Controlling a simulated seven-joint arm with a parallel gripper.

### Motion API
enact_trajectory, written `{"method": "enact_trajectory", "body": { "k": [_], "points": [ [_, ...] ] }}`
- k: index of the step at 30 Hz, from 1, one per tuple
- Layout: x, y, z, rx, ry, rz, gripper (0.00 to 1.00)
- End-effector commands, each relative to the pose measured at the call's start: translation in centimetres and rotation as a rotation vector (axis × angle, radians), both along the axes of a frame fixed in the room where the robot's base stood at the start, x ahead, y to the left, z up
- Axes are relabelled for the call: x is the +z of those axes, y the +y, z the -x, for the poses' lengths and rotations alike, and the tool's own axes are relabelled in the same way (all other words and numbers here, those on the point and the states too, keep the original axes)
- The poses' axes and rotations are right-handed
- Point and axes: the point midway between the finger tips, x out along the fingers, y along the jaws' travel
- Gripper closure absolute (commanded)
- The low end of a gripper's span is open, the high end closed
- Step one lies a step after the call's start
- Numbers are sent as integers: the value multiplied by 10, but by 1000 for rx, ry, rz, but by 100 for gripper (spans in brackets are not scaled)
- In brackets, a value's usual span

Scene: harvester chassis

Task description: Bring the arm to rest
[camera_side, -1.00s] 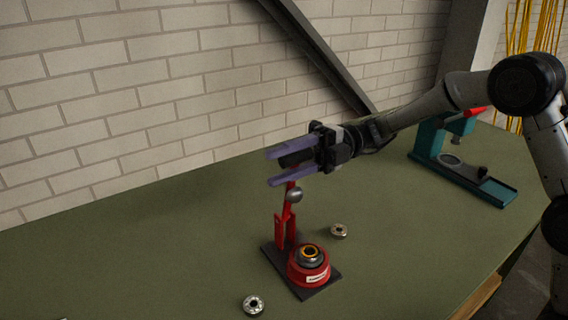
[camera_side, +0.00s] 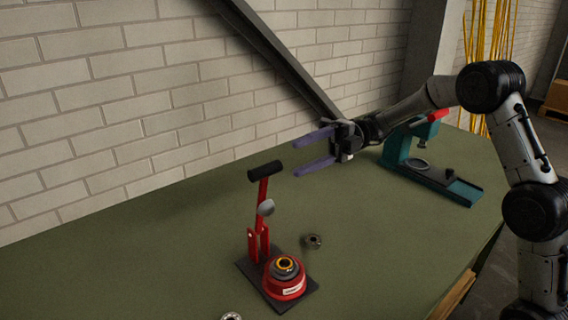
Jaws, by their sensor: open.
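My gripper (camera_side: 315,152) is open and empty, its two purple fingers pointing left in the side view. It is in the air above the green table, up and to the right of the black handle (camera_side: 265,170) and apart from it. The handle tops the upright lever of a red press (camera_side: 258,240) on a dark base plate. A red round holder (camera_side: 286,287) on that plate carries a metal ring part (camera_side: 286,265).
A teal press (camera_side: 436,180) with a red lever stands at the right of the green table (camera_side: 130,270). Small metal ring parts lie by the red press (camera_side: 312,241) and at the front edge of the picture (camera_side: 231,316). A brick wall (camera_side: 120,110) with a slanted beam runs behind.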

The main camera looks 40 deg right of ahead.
Motion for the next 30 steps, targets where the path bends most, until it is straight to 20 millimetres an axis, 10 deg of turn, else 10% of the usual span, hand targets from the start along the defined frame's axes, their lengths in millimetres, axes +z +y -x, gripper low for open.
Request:
{"method": "enact_trajectory", "body": {
  "k": [20,25,30],
  "points": [
    [24,1,13,34,-58,18,42],
    [69,32,68,112,-176,109,42],
    [73,54,140,205,-442,313,42]
  ]
}}
